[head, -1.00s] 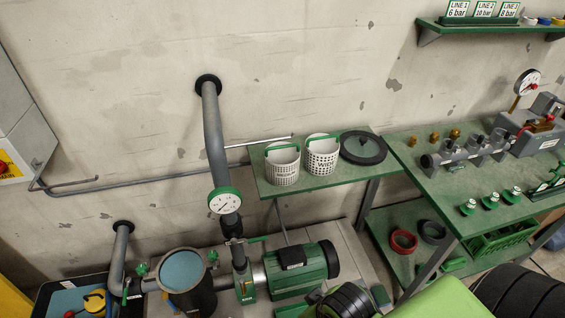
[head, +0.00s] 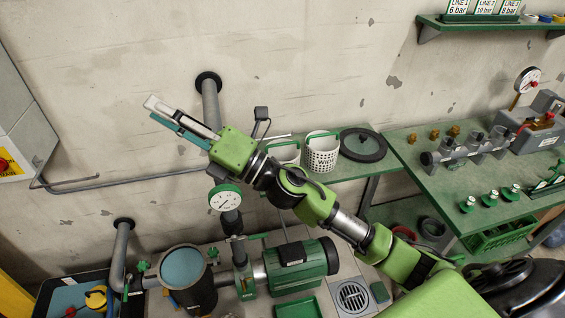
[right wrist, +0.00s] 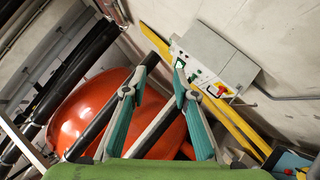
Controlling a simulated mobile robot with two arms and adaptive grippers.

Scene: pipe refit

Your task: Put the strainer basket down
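Two white perforated strainer baskets with green handles stand upright on the green side shelf (head: 345,168). The left basket (head: 284,153) is partly hidden behind my right arm; the right basket (head: 322,154) shows well. My right gripper (head: 152,110) is raised in front of the wall, left of the baskets and well apart from them, pointing up and left. In the right wrist view its fingers (right wrist: 160,82) are spread with nothing between them. An open dark vessel (head: 203,293) with a blue surface inside stands on the floor unit below. My left gripper is out of view.
A vertical grey pipe (head: 210,100) and a gauge (head: 225,198) are close to my right gripper. A dark round lid (head: 363,144) lies beside the baskets. A green pump motor (head: 300,268) is below. The workbench (head: 455,195) at right carries valves and fittings.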

